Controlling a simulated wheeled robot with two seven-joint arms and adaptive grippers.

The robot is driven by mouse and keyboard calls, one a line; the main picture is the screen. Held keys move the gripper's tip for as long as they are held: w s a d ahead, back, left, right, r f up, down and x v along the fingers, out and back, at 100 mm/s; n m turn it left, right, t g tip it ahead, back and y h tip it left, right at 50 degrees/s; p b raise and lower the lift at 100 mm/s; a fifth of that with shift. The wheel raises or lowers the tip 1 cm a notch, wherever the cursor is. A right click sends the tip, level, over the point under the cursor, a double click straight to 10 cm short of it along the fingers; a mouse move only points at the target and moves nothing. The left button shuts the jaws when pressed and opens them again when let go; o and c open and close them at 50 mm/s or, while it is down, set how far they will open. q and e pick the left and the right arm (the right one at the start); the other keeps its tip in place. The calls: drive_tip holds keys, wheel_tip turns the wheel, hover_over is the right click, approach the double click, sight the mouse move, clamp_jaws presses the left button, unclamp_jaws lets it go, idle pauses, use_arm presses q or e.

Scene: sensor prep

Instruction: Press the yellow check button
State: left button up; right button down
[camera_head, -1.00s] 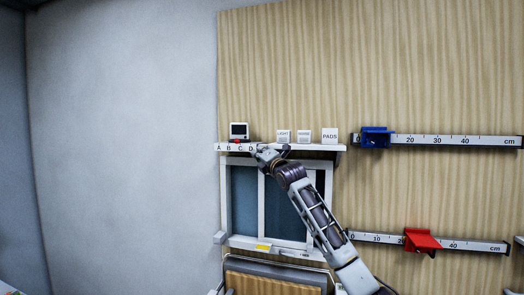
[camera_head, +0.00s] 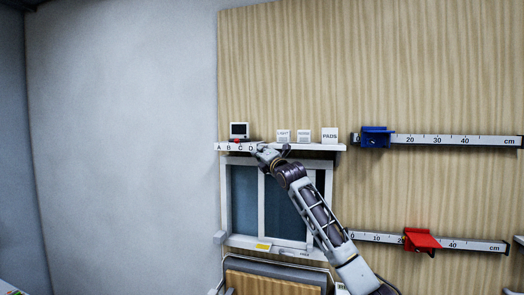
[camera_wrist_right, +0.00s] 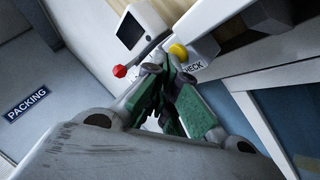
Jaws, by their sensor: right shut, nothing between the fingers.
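The yellow check button (camera_wrist_right: 178,52) shows in the right wrist view, on a pale block beside the CHECK label (camera_wrist_right: 193,68). My right gripper (camera_wrist_right: 160,66) is shut and empty. Its fingertips lie close beside the button in the picture; I cannot tell whether they touch it. In the head view the right gripper (camera_head: 262,152) is at the white shelf (camera_head: 310,147), near the letter D. I cannot make out the yellow button there. My left gripper is not in view.
A small device with a dark screen (camera_head: 239,130) stands on the shelf, with a red knob (camera_wrist_right: 119,71) near it. White cards (camera_head: 330,135) stand farther right. A window (camera_head: 244,195) is below. Two rulers carry a blue slider (camera_head: 376,137) and a red slider (camera_head: 421,240).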

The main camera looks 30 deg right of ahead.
drive_tip(key=shift+d, duration=0.15)
drive_tip(key=shift+s+a, duration=0.15)
drive_tip(key=shift+a, duration=0.1)
idle(0.5)
drive_tip(key=shift+s+a, duration=0.3)
drive_tip(key=shift+a, duration=0.05)
drive_tip(key=shift+a, duration=0.1)
idle(0.3)
drive_tip(key=shift+s+a+b, duration=0.85)
drive_tip(key=shift+s+a, duration=0.8)
drive_tip(key=shift+a, duration=0.2)
